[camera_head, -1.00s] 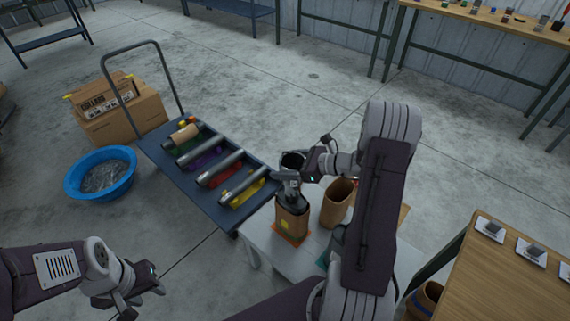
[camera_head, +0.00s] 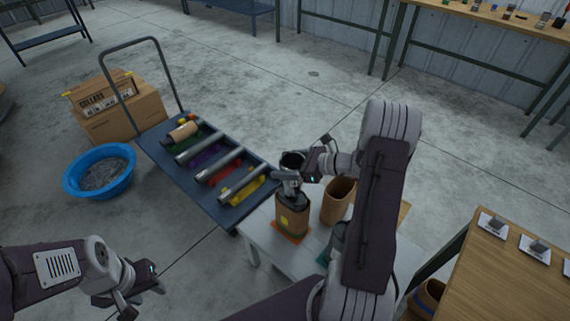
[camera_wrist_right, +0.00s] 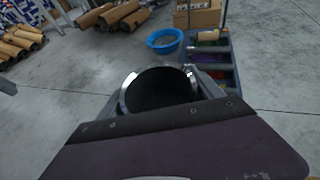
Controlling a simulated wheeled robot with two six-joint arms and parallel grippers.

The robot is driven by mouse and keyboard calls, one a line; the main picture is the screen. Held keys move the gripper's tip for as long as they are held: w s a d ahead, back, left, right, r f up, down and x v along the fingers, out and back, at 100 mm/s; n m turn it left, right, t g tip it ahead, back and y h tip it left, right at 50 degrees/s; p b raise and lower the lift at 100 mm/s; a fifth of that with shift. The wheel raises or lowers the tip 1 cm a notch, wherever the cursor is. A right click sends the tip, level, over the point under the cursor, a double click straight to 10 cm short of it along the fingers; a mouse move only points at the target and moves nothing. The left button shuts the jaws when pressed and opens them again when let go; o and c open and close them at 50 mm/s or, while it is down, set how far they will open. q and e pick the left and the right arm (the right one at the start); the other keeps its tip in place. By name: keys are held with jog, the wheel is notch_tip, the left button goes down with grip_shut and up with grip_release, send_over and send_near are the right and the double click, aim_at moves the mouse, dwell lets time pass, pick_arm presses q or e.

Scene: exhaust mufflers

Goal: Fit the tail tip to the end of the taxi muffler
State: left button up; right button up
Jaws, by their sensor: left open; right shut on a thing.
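My right gripper (camera_head: 291,180) is shut on a dark, hollow round piece (camera_head: 292,160), which looks like the tail tip. In the right wrist view, the piece's dark mouth and shiny rim (camera_wrist_right: 160,88) show between the fingers. It is above a brown canister (camera_head: 293,221) with a yellow mark, standing upright on an orange mat on the white table (camera_head: 262,243). I cannot tell whether the piece touches anything below; the gripper hides that. I cannot tell which object is the taxi muffler. My left gripper (camera_head: 140,288) is open and empty at the lower left.
A second brown canister (camera_head: 338,203) stands open on the white table. A blue cart (camera_head: 165,160) carries several pipes over coloured patches. A blue basin (camera_head: 98,171) and a cardboard box (camera_head: 125,110) are on the floor. A wooden table (camera_head: 500,275) is at the right.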

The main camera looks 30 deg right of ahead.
jog(key=shift+f+b, duration=0.5)
jog(key=shift+f, duration=0.2)
dwell(0.5)
jog(key=o, duration=1.4)
jog(key=shift+o, duration=0.2)
jog(key=p+v, duration=0.1)
jog(key=v, duration=0.8)
jog(key=shift+p, duration=0.35)
